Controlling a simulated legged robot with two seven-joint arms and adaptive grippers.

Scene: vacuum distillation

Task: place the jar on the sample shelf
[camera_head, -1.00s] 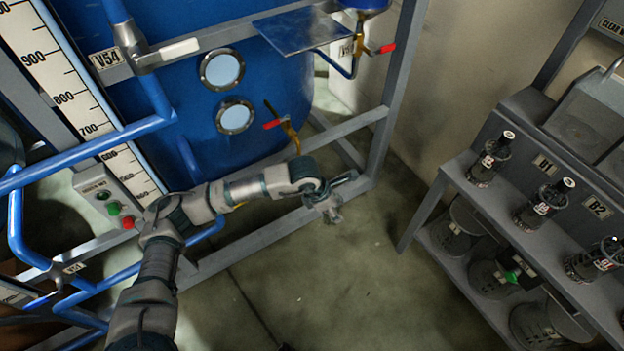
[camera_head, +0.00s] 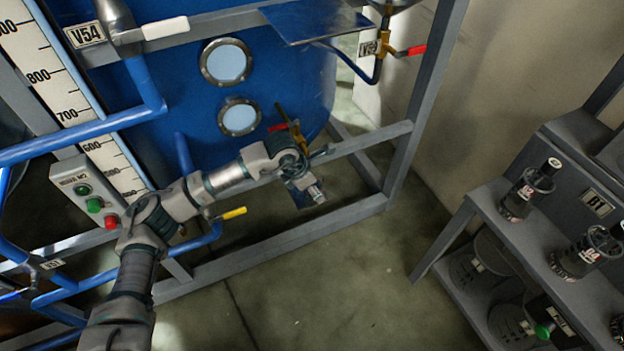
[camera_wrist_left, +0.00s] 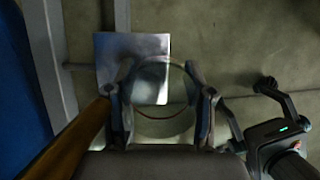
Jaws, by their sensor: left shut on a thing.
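My left gripper (camera_head: 308,180) is stretched out in front of the blue tank in the head view. In the left wrist view it (camera_wrist_left: 160,100) is shut around a clear glass jar (camera_wrist_left: 162,118), one finger on each side. The jar is hard to make out in the head view.
A pale square panel (camera_wrist_left: 118,48) lies beyond the jar in the wrist view. A valve with a red handle (camera_head: 415,50) hangs beside the shelf. The floor (camera_head: 340,270) between is clear.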

